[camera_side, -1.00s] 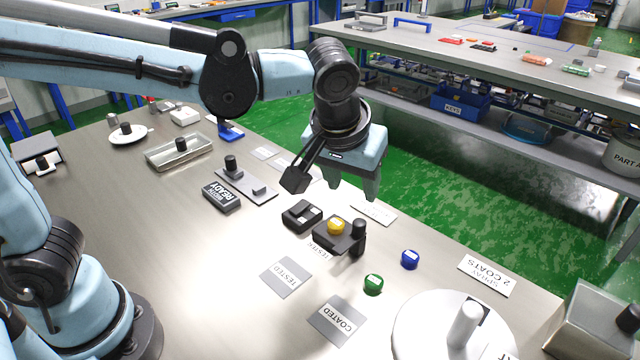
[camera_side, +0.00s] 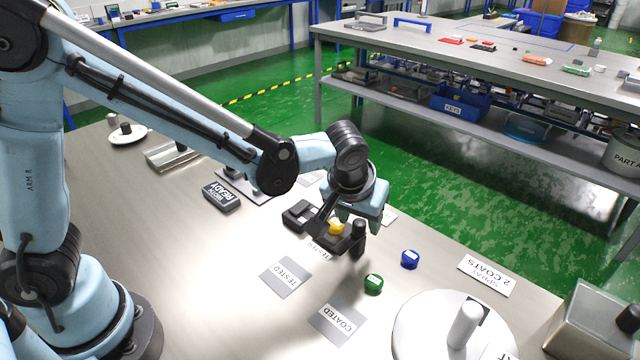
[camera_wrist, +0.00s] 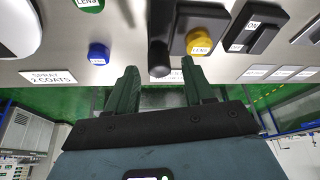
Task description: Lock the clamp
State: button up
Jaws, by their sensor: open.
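The tester (camera_side: 345,249) is a dark block on the table with a yellow lens (camera_side: 336,228) on it. The clamp's upright black handle (camera_side: 359,229) stands at the block's right end. In the wrist view the handle (camera_wrist: 159,40) is left of the yellow lens (camera_wrist: 199,42), which is labelled LENS. My gripper (camera_side: 362,213) is open and empty, low behind the tester. In the wrist view its two green fingers (camera_wrist: 158,66) point toward the handle, one on either side of its line. I cannot tell whether they touch it. The clamp's contact with the lens is partly hidden.
A black switch box (camera_side: 300,214) sits close left of the tester. A green lens (camera_side: 373,284) and blue lens (camera_side: 409,259) lie to the right. TESTED (camera_side: 287,278) and COATED (camera_side: 338,319) cards lie in front. A white round plate (camera_side: 420,325) stands front right.

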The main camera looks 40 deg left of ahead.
jog(key=shift+f, duration=0.1)
grip_shut()
dwell(0.3)
jog(key=shift+m, duration=0.4)
jog(key=m+h, duration=0.2)
jog(key=m, duration=0.2)
jog(key=shift+a, duration=0.1)
jog(key=m, duration=0.2)
jog(key=m+h, duration=0.1)
jog(key=m, duration=0.1)
jog(key=shift+w+a+h, duration=0.1)
jog(key=shift+h, duration=0.2)
jog(key=m+g+h, duration=0.1)
jog(key=m, duration=0.4)
jog(key=shift+w+m+g+h, duration=0.1)
jog(key=shift+m+g+h, duration=0.3)
jog(key=shift+m, duration=0.6)
jog(key=shift+m+g+h, duration=0.1)
jog(key=shift+m+g, duration=0.5)
jog(key=shift+m, duration=0.4)
